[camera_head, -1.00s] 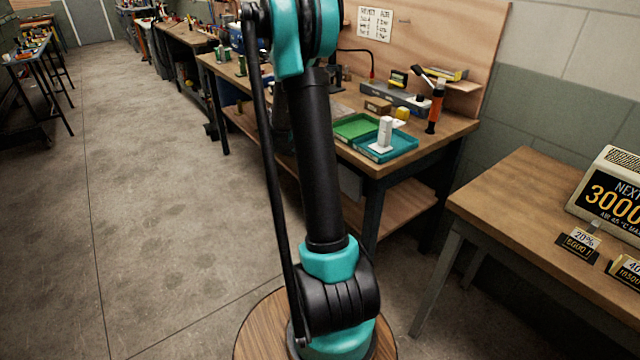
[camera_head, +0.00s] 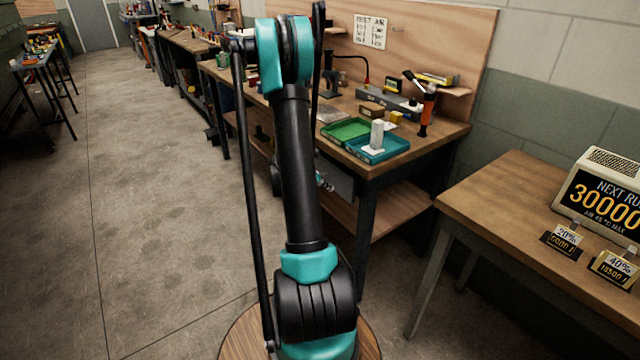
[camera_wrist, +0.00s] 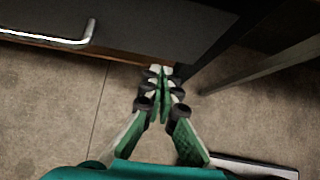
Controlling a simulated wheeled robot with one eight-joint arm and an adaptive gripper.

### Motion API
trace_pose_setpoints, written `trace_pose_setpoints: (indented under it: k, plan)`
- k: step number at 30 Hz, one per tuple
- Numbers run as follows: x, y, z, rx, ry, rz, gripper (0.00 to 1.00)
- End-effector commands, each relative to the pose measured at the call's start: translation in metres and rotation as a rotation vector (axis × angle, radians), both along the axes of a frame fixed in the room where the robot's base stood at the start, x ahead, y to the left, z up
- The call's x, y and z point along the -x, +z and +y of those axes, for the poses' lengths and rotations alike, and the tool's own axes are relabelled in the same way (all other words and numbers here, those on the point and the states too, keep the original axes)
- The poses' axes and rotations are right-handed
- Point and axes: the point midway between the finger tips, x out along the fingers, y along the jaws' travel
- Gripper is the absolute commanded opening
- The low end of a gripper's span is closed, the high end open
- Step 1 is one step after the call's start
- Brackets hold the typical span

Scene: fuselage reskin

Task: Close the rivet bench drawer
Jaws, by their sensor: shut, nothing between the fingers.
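The rivet bench (camera_head: 440,128) stands right of centre in the head view. A grey drawer front (camera_head: 340,180) shows under its top, partly hidden behind my arm. In the wrist view the dark drawer front (camera_wrist: 190,28) fills the upper part, with a silver bar handle (camera_wrist: 62,40) at the upper left. My gripper (camera_wrist: 161,72) is shut and empty, its fingertips together near the lower right edge of the drawer front, right of the handle. I cannot tell whether they touch it. How far the drawer stands out is unclear.
Green and teal trays (camera_head: 380,148) sit on the bench top. A bench leg (camera_wrist: 260,68) runs to the right of my fingers. A second table (camera_head: 500,195) with a display (camera_head: 604,200) stands at the right. The floor (camera_head: 150,200) at the left is clear.

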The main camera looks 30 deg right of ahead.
Motion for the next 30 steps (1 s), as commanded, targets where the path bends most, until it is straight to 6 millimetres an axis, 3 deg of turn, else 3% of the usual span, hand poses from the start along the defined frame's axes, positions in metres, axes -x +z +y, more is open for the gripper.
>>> trace_pose_setpoints:
  k: [3, 9, 23, 30]
  plan:
    - [-0.001, 0.001, -0.02, 0.0, -0.003, 0.0, 0.0]
    - [-0.002, 0.001, -0.036, 0.0, -0.001, 0.001, 0.0]
    - [-0.003, 0.001, -0.041, 0.0, -0.001, 0.001, 0.0]
    - [-0.006, 0.001, -0.076, -0.001, -0.004, -0.001, 0.0]
